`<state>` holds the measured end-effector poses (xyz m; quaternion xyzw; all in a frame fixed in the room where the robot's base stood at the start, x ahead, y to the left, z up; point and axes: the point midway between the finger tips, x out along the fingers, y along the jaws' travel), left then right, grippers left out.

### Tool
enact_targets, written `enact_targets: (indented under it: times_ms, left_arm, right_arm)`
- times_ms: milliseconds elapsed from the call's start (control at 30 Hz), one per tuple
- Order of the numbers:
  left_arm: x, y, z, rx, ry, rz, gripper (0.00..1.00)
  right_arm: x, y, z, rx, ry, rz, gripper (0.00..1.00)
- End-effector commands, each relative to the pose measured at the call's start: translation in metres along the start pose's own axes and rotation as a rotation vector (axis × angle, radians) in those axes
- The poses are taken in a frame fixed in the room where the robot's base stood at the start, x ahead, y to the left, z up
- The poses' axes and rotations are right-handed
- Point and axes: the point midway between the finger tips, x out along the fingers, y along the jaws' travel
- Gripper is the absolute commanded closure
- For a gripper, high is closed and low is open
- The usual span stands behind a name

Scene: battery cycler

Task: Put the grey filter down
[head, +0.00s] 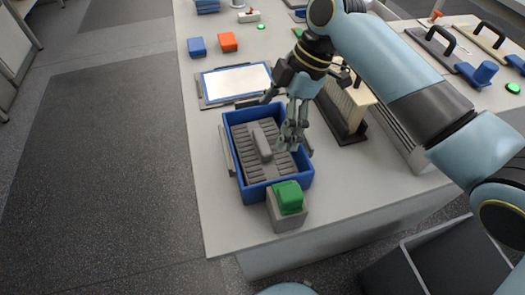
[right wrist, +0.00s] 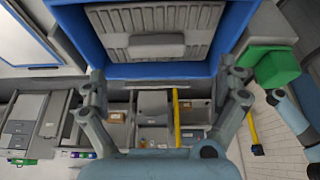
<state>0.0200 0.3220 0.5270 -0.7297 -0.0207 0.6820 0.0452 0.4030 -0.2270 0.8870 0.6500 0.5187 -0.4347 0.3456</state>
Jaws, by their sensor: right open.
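The grey filter (head: 278,161) is a ribbed grey panel with a raised bar handle. It lies inside the blue crate (head: 295,188) on the light table; it also shows in the right wrist view (right wrist: 157,20), inside the blue crate (right wrist: 75,38). My right gripper (head: 291,140) is over the right part of the crate, in front of part of the filter. Its fingers are spread with nothing between them, and in the right wrist view the gripper (right wrist: 165,80) is apart from the handle. My left gripper is not in view.
A green block on a grey box (head: 287,217) stands at the crate's near corner. A blue-framed white panel (head: 236,82) lies behind the crate. Orange (head: 228,42) and blue (head: 197,46) blocks stand farther back. A cream-finned rack (head: 345,107) is to the right.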

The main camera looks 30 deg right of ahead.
Motion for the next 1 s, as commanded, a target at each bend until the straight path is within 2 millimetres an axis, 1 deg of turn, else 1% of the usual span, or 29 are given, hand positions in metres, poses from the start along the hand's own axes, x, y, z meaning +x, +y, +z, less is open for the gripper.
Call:
enact_targets:
  times_ms: [33, 133, 233, 300, 400, 500, 600, 767, 867, 1000]
  left_arm:
    - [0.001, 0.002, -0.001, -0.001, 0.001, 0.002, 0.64]
    - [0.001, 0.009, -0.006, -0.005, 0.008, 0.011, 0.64]
    - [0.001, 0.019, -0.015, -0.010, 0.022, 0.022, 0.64]
    - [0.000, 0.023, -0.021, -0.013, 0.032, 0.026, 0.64]
    - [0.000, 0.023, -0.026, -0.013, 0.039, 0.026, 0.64]
    - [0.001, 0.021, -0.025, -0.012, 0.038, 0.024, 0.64]
    - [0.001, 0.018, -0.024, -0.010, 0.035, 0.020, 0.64]
    - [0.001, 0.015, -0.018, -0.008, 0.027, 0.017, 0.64]
    - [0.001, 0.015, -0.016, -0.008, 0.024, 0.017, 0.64]
    - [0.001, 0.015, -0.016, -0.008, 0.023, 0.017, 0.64]
  right_arm:
    - [0.006, 0.000, -0.001, 0.000, 0.003, -0.001, 0.00]
    - [0.014, 0.000, 0.000, 0.000, 0.000, -0.001, 0.00]
    - [0.023, 0.002, -0.001, 0.001, 0.002, -0.001, 0.00]
    - [0.035, 0.003, 0.000, 0.001, 0.001, -0.002, 0.00]
    - [0.051, 0.005, 0.001, 0.001, 0.002, -0.002, 0.00]
    - [0.062, 0.005, 0.001, 0.001, 0.000, 0.000, 0.00]
    - [0.066, 0.005, 0.001, -0.001, 0.000, 0.000, 0.00]
    - [0.066, 0.005, 0.001, -0.001, -0.001, 0.001, 0.00]
    - [0.066, 0.005, 0.001, -0.001, -0.001, 0.001, 0.10]
    - [0.065, 0.005, 0.001, -0.001, -0.001, 0.001, 0.29]
